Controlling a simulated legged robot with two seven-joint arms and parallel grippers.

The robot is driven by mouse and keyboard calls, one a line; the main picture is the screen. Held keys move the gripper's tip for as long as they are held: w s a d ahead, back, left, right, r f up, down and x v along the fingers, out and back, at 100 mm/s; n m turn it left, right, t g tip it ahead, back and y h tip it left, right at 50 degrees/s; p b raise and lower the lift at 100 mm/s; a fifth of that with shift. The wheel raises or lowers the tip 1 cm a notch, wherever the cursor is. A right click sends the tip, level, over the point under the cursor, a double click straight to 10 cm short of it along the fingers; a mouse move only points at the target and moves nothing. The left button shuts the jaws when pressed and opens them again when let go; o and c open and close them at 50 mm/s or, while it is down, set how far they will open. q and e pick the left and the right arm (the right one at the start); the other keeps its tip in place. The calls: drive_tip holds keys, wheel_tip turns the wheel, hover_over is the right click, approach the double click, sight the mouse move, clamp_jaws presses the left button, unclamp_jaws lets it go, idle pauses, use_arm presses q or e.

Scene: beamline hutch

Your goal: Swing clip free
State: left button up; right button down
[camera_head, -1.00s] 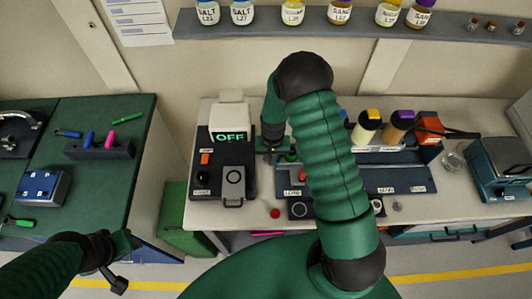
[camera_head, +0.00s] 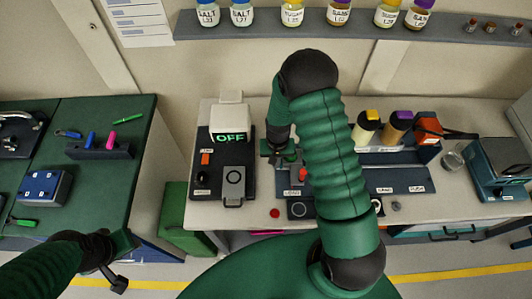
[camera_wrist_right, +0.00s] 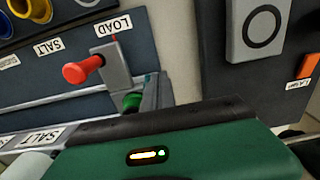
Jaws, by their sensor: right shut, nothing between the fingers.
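In the right wrist view a grey clip-like block with a red-tipped handle (camera_wrist_right: 85,69) stands beside the LOAD label, at the edge of a dark panel. A green part (camera_wrist_right: 132,100) sits just below it, partly hidden by my gripper. I cannot tell whether the clip is latched. My right gripper (camera_head: 279,157) is shut and empty, low over the back of the LOAD panel in the head view. Its green body fills the bottom of the wrist view; its fingertips are hard to make out there. My left gripper (camera_head: 118,284) is at the lower left, away from the bench; its jaws are unclear.
A dark panel with an OFF display (camera_head: 232,138) stands left of my right gripper. Capped jars (camera_head: 367,127) and an orange box (camera_head: 428,129) stand at the right. A red button (camera_head: 274,213) is near the front edge. My right arm hides the middle of the bench.

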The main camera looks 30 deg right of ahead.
wheel_tip(320, 180, up, 7)
drive_tip(key=a+p, duration=0.1)
drive_tip(key=p, duration=0.3)
drive_tip(key=shift+w+f+p, duration=0.2)
drive_tip(key=shift+w+p, duration=0.1)
